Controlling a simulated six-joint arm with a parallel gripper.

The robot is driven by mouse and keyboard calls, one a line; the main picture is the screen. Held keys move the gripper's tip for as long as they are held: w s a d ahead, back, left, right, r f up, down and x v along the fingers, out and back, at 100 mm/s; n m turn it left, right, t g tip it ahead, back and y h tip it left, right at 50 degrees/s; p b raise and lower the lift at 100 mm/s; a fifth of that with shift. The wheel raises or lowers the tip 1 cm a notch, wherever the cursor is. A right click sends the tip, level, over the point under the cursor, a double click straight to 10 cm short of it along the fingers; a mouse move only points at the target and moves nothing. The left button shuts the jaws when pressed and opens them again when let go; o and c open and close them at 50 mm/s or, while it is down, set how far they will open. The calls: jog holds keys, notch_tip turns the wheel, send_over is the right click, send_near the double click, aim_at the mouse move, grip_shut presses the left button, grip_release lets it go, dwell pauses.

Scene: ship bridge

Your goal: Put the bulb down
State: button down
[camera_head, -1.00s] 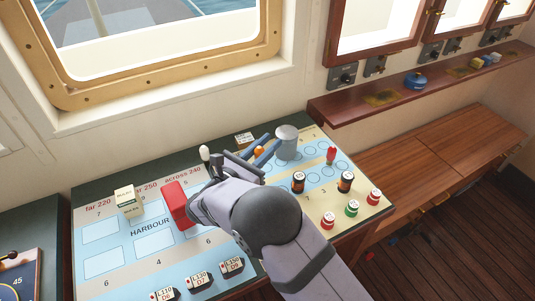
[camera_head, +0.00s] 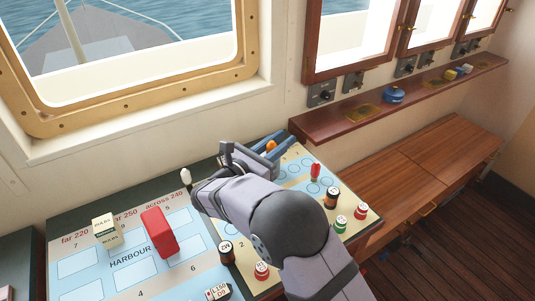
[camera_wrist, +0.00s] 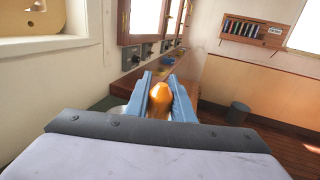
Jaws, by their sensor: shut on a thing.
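The bulb is a small orange, round-topped thing (camera_head: 271,146). It sits between the blue fingers of my gripper (camera_head: 272,147), which is shut on it. In the wrist view, the bulb (camera_wrist: 159,103) stands upright between the two fingers (camera_wrist: 160,98), and its lower part is hidden. My gripper is over the far edge of the chart-like panel (camera_head: 190,268), near its right half. My arm covers much of the panel's middle, so the gap beneath the bulb cannot be told.
A red block (camera_head: 160,233) and a cream box (camera_head: 107,231) stand on the panel's left. Black jars (camera_head: 332,197), a green-topped pot (camera_head: 340,225) and a red piece (camera_head: 315,172) stand on its right. A wooden shelf (camera_head: 345,124) runs along the wall behind.

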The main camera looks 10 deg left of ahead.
jog(key=w+a+r+n+t+y, duration=0.1)
jog(key=w+a+r+n+y, duration=0.15)
jog(key=w+r, duration=0.55)
notch_tip(320, 180, down, 10)
jog(key=p, duration=0.2)
jog(key=shift+s+a+m, duration=0.2)
jog(key=shift+s+m, duration=0.05)
jog(key=shift+m, duration=0.2)
jog(key=shift+f+b, duration=0.15)
jog(key=shift+b, duration=0.15)
jog(key=c, duration=1.5)
grip_release()
jog(key=shift+c, duration=0.2)
